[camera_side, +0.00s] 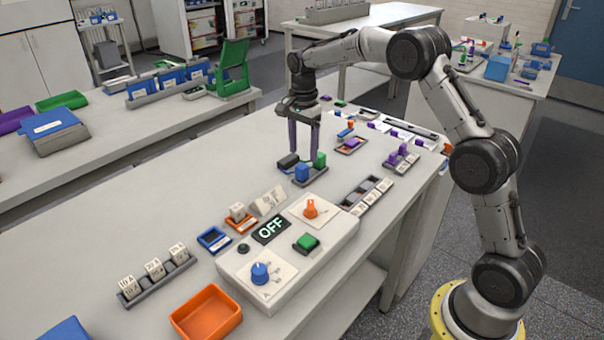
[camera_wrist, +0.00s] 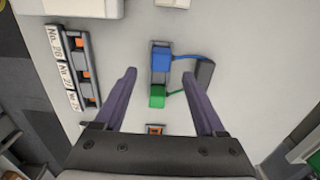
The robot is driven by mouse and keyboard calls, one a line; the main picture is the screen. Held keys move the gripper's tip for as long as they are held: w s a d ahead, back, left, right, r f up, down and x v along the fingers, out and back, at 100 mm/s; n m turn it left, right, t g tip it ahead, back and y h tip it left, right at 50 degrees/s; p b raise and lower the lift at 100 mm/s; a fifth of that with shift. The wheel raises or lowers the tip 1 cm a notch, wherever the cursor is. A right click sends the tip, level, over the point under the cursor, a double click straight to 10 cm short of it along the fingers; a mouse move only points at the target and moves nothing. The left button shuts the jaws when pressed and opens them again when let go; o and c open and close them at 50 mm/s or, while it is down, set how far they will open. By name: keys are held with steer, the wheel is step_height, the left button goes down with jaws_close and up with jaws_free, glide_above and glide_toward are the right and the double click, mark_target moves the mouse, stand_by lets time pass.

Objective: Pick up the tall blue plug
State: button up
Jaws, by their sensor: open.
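The blue plug (camera_side: 302,173) stands upright in a small grey holder (camera_side: 318,176), beside a green plug (camera_side: 320,159). In the wrist view the blue plug (camera_wrist: 160,60) is above the green plug (camera_wrist: 157,97), and thin cords run from both to a dark grey block (camera_wrist: 204,73). My gripper (camera_side: 304,152) is open and empty, pointing down over the holder area. In the wrist view its purple fingers (camera_wrist: 163,75) lie on either side of the green plug, with the blue plug a little beyond the fingertips. The height gap between fingertips and plugs is hard to tell.
A white control box (camera_side: 288,262) with an OFF display stands in front. A labelled slot rack (camera_side: 362,196) lies to the right and a purple-plug holder (camera_side: 401,158) beyond it. An orange tray (camera_side: 206,313) sits at the near edge. Bare table lies left of the holder.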

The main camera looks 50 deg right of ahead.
mark_target(302, 165)
steer(key=shift+a+f, duration=0.15)
steer(key=shift+f, duration=2.85)
jaws_close()
